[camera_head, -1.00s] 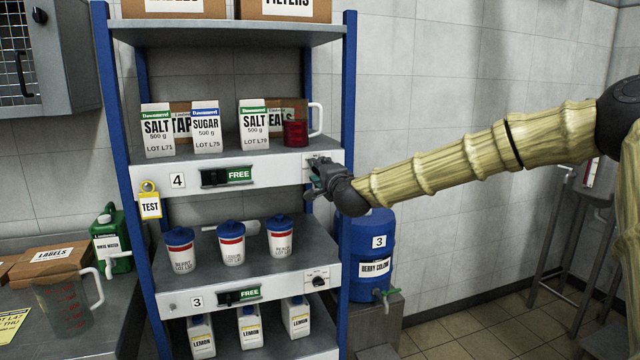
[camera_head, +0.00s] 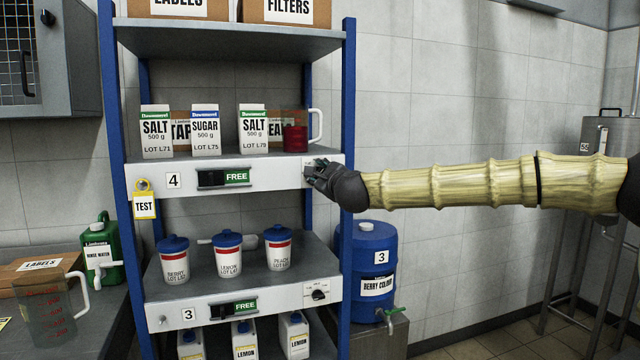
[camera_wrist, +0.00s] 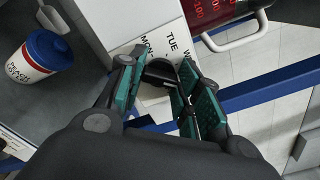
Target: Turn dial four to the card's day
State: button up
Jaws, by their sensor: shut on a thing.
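Dial four is at the right end of the white front rail marked 4 (camera_head: 174,180). In the head view my gripper (camera_head: 313,176) covers its knob. In the wrist view the dark knob (camera_wrist: 160,72) sits between my green-padded fingers (camera_wrist: 155,95), which are shut on it. The dial's white plate (camera_wrist: 165,33) shows MON, TUE and the start of a W word; the rest is hidden. I cannot tell where the pointer stands. A sliver of a yellow card (camera_head: 4,322) shows at the lower left edge, too cut off to read.
Above the dial, salt and sugar cartons and a red-filled jug (camera_head: 295,138) stand on the shelf. Below is dial three (camera_head: 319,294), with lidded cups (camera_head: 228,254) on its shelf. A blue drum (camera_head: 374,250) stands to the right. A TEST tag (camera_head: 144,206) hangs at the left.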

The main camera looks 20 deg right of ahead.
jog(key=shift+f+m, duration=0.1)
jog(key=shift+m, duration=0.3)
jog(key=o, duration=1)
jog(key=shift+d, duration=0.1)
jog(key=s, duration=1.2)
jog(key=shift+d, duration=0.2)
